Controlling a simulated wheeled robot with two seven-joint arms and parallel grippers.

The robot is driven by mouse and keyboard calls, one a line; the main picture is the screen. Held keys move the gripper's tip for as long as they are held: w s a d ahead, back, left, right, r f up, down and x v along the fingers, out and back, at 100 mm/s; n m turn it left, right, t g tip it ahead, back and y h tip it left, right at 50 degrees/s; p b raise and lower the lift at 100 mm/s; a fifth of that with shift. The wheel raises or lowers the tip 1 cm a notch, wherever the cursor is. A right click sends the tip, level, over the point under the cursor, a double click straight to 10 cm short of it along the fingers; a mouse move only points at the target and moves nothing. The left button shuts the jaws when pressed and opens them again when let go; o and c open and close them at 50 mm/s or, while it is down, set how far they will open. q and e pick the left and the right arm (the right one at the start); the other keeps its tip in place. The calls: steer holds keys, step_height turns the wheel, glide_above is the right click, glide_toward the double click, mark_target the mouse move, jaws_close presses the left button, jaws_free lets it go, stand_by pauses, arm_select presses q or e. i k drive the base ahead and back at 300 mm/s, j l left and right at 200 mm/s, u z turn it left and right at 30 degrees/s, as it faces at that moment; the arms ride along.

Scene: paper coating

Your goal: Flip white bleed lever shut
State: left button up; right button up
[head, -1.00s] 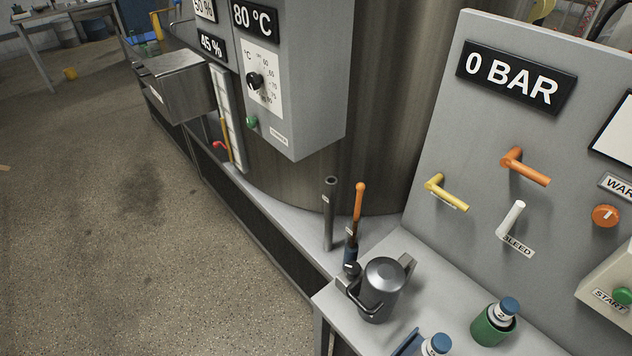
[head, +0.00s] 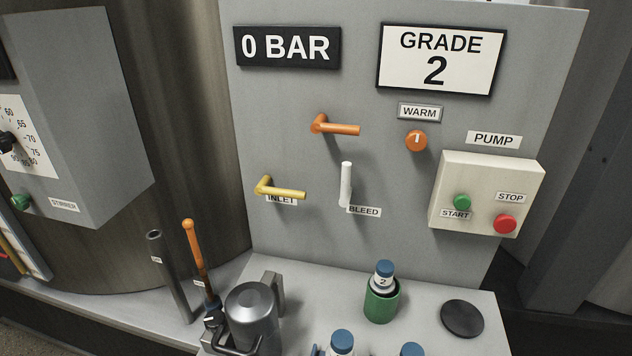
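The white bleed lever (head: 346,183) is on the grey upright panel (head: 400,235), right of the yellow inlet lever (head: 282,191) and below the orange lever (head: 338,128). Its handle points straight up from its pivot, and the BLEED label (head: 364,211) is at its lower right. The yellow and orange handles both point right, roughly level. Neither of my grippers shows in the head view.
A pump box (head: 487,193) with green and red buttons is right of the levers. Below the panel, a ledge holds a metal jug (head: 252,312), a green cup with a blue-capped bottle (head: 381,302) and a black disc (head: 462,319). Space directly before the levers is clear.

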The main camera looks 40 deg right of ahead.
mark_target(346, 188)
steer(key=z, duration=1.25)
